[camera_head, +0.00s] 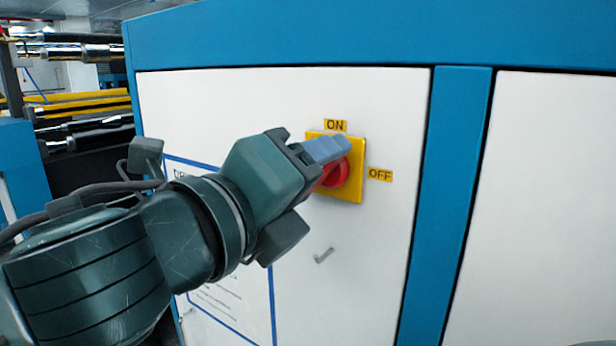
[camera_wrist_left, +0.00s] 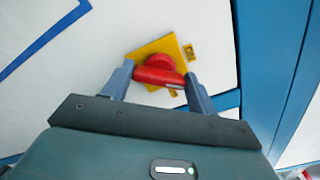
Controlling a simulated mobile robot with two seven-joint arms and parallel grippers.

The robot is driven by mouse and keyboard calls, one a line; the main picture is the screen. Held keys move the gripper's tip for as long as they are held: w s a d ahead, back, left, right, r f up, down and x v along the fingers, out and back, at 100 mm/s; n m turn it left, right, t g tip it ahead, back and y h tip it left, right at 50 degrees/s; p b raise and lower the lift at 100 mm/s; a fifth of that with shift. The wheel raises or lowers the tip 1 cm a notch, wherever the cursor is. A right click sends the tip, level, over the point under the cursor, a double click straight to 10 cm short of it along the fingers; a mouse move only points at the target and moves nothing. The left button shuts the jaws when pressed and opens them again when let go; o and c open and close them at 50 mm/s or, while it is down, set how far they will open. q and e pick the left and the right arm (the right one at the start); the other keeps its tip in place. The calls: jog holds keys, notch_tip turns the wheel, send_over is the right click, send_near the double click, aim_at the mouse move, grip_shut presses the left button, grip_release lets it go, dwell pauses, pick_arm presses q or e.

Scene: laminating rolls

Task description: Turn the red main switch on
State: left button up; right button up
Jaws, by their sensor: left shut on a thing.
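The red main switch (camera_head: 337,174) sits on a square yellow plate (camera_head: 352,192) on the white cabinet panel. An ON label (camera_head: 335,126) is above the plate and an OFF label (camera_head: 380,175) is to its right. My left gripper (camera_head: 332,152) reaches in from the left and covers part of the switch. In the left wrist view the red handle (camera_wrist_left: 160,76) lies across between the two grey fingers, and the gripper is shut on it. The handle's exact setting is hard to tell, as the fingers hide part of it. My right gripper is not in view.
A door latch (camera_head: 323,256) is on the panel below the switch. A blue-framed notice (camera_head: 250,318) is at lower left, partly behind my arm. A blue upright (camera_head: 447,200) stands to the right of the panel. Rollers (camera_head: 85,122) are at the far left.

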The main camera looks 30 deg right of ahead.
pick_arm(q)
jog(key=shift+f+n+b, duration=0.1)
jog(key=shift+n+b, duration=0.2)
jog(key=shift+n, duration=3.5)
jog(key=o, duration=1)
jog(key=b+v, duration=0.2)
jog(key=v, duration=1.1)
jog(key=shift+a+b, duration=0.15)
jog(key=shift+b, duration=0.15)
